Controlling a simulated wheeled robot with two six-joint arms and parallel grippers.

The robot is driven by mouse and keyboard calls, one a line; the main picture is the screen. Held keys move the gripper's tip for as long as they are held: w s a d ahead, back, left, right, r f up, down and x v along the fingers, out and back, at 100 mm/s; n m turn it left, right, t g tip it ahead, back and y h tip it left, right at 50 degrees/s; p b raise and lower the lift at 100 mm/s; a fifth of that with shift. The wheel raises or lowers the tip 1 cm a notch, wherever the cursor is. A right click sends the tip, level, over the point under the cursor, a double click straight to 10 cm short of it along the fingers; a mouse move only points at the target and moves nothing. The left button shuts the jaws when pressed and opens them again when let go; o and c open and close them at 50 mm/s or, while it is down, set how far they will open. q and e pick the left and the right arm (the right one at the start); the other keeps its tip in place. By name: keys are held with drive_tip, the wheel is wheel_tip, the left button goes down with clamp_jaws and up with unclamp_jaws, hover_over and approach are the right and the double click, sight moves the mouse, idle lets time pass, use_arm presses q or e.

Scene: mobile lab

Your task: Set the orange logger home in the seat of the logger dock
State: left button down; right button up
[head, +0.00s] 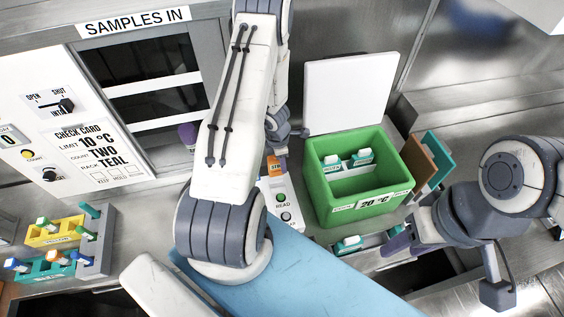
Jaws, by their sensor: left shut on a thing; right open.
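The orange logger (274,166) shows as a small orange patch at the top of the white logger dock (284,199), which has a green button and the word READ. My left gripper (279,149) comes down over the logger from above and is shut on it. My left arm hides much of the gripper, the left part of the dock and the seat. I cannot tell whether the logger is in the seat or just above it. My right gripper (405,242) is open at the lower right, beside the green box.
Yellow and teal racks (57,231) stand at the left, below the SAMPLES IN cabinet (132,24).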

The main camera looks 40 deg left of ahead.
use_arm(q)
drive_tip(key=b, duration=0.5)
hover_over(282, 178)
drive_tip(key=s+d, duration=0.1)
drive_tip(key=shift+s+f, duration=0.2)
drive_tip(key=shift+f, duration=2.6)
drive_tip(key=shift+f+b, duration=0.15)
drive_tip(key=shift+b, duration=0.3)
drive_tip(key=shift+f+b, duration=0.3)
drive_tip(key=shift+f, duration=0.05)
drive_tip(key=shift+f+b, duration=1.55)
drive_tip(key=shift+b, duration=0.05)
drive_tip(key=shift+c, duration=2.2)
unclamp_jaws()
drive_tip(key=shift+r, duration=0.1)
drive_tip(key=r+p, duration=0.2)
drive_tip(key=r, duration=0.1)
drive_tip(key=r+p, duration=0.3)
drive_tip(key=r, duration=0.1)
drive_tip(key=r+p, duration=0.2)
drive_tip(key=r, duration=0.1)
drive_tip(key=shift+s+a+r, duration=0.25)
drive_tip(key=shift+s+a, duration=0.05)
drive_tip(key=shift+s, duration=0.1)
